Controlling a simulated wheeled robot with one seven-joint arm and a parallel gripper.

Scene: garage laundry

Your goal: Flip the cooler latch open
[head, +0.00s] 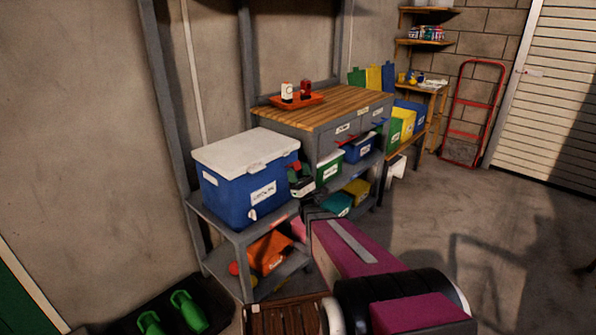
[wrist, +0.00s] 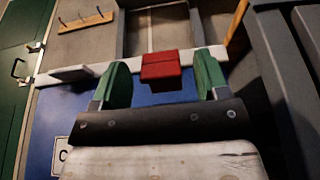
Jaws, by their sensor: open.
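The blue cooler (head: 225,200) with a white lid (head: 240,148) stands on a grey stand at the left. Its lid looks closed, and a pale tab (head: 256,168) shows at the lid's front edge. A red block (wrist: 163,66) shows at the lid line in the wrist view, apparently the latch; a bit of red also shows beside my gripper in the head view. My gripper (head: 300,178) is at the cooler's right front corner. Its green fingers (wrist: 162,78) are open, one on each side of the red block; contact cannot be told.
A workbench (head: 330,108) with an orange tray (head: 297,100) stands right behind the cooler, with bins on its shelf. An orange bin (head: 268,252) sits on the stand's lower shelf. A wooden crate (head: 285,318) and green shoes (head: 188,310) are on the floor. Floor at right is clear.

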